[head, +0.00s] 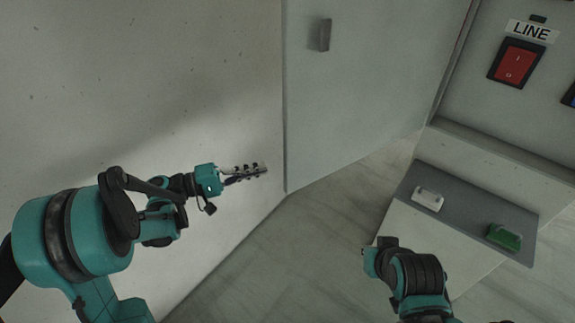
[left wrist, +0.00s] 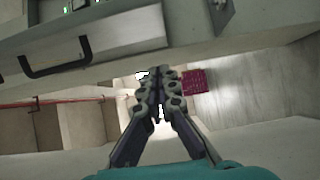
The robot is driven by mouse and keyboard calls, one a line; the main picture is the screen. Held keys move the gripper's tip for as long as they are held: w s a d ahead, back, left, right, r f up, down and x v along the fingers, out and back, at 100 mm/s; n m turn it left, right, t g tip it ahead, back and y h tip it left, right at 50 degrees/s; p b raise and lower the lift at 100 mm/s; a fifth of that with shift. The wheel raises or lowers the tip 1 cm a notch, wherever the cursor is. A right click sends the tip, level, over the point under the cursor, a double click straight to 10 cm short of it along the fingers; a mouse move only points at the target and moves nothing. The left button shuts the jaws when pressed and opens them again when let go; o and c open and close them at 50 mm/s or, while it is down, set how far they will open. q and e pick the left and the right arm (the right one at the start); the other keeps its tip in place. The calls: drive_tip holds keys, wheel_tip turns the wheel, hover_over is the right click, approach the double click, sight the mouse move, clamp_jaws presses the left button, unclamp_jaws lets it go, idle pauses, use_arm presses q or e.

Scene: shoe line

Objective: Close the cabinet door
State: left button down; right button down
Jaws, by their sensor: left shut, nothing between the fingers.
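The cabinet door (head: 370,90) is a flat grey panel in the upper middle of the head view. A small grey handle (head: 325,35) is near its upper left edge. Its lower edge shows above the floor. I cannot tell how far the door stands open. My left gripper (head: 258,169) is shut and empty, just left of the door's lower left edge in the picture; I cannot tell whether it touches. Its fingers also show together in the left wrist view (left wrist: 158,85). My right arm shows at the bottom of the head view, but its gripper is not visible.
At right is a grey panel with a red switch (head: 515,63) under a LINE label (head: 532,31). Below it, a dark ledge (head: 465,215) carries a white part (head: 428,199) and a green part (head: 503,237). A pale wall (head: 150,80) fills the left. Bare floor (head: 290,255) lies between.

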sight(301, 171)
use_arm(q)
drive_tip(key=d, duration=1.1)
drive_tip(key=shift+d, duration=0.25)
